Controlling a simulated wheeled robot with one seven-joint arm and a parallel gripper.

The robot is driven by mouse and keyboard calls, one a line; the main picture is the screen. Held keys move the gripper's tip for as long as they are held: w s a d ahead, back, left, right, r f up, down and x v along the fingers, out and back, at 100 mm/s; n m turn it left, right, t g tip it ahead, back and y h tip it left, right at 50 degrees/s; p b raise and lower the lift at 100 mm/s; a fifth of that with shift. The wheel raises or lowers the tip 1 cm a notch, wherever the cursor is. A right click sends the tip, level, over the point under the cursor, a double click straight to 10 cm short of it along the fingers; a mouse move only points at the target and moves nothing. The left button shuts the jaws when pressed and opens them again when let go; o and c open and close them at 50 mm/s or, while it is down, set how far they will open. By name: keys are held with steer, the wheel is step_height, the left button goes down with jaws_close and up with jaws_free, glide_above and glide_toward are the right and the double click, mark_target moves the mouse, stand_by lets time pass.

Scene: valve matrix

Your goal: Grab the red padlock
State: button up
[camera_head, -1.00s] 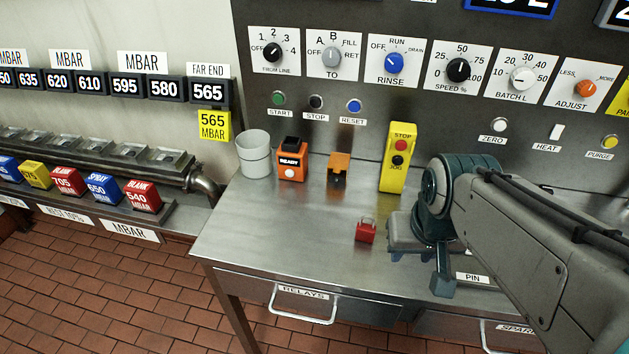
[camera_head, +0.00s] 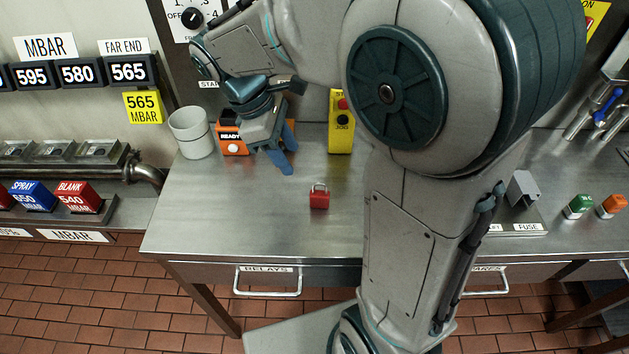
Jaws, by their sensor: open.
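My gripper (camera_head: 285,165) is above the table, up and to the left of the padlock in the picture, pointing down. Its blue fingers are apart from the padlock and hold nothing. One finger partly hides the other.
A yellow stop box (camera_head: 341,135), an orange READY device (camera_head: 232,143) and a grey cup (camera_head: 191,133) stand behind, along the table's back. My arm hides the table's middle.

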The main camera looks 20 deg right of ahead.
mark_target(316, 193)
steer(key=x, duration=1.3)
steer(key=shift+s+d+f+b, duration=0.1)
steer(key=shift+d+f+b, duration=0.15)
steer(key=shift+d+b, duration=0.05)
jaws_close()
